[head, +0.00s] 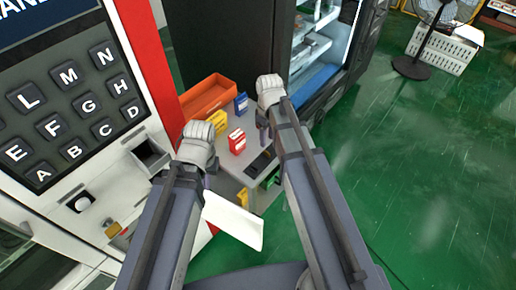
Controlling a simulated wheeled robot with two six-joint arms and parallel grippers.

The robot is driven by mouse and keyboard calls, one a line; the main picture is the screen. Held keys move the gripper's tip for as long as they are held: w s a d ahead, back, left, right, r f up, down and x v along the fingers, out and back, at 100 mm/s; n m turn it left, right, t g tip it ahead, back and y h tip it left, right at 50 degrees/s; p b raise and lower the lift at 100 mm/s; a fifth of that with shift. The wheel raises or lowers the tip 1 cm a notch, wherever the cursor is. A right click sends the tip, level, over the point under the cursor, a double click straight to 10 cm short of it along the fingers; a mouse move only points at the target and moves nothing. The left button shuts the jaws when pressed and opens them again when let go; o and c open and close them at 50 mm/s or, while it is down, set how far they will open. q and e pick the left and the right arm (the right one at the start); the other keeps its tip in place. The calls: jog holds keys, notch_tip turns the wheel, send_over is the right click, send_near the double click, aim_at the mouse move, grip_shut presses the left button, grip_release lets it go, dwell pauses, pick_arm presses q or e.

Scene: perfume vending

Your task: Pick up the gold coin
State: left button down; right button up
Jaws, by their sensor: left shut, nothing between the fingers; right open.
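I cannot make out a gold coin for certain. A small gold-orange part (113,229) shows on the lower front of the vending machine (160,105), but I cannot tell what it is. My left gripper (209,178) points down over the left side of the small grey table (228,182), mostly hidden behind its own wrist. It is shut and empty. My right gripper (262,124) points down over the table's right side, partly hidden by its wrist. It is open, and I see nothing held in it.
An orange tray (207,97), yellow box (217,121), red box (237,141) and blue box (241,103) are on the table. A white flat piece (233,220) shows in front. A dark cabinet (228,45) stands behind. Green floor (440,170) is clear at right; a fan (412,66) stands beyond.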

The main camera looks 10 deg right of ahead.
aim_at(267, 152)
jog(key=shift+w, duration=0.1)
notch_tip(267, 152, down, 8)
jog(key=b, duration=0.8)
jog(key=shift+w+d, duration=0.1)
jog(key=shift+r, duration=0.15)
jog(key=shift+c, duration=0.2)
grip_shut()
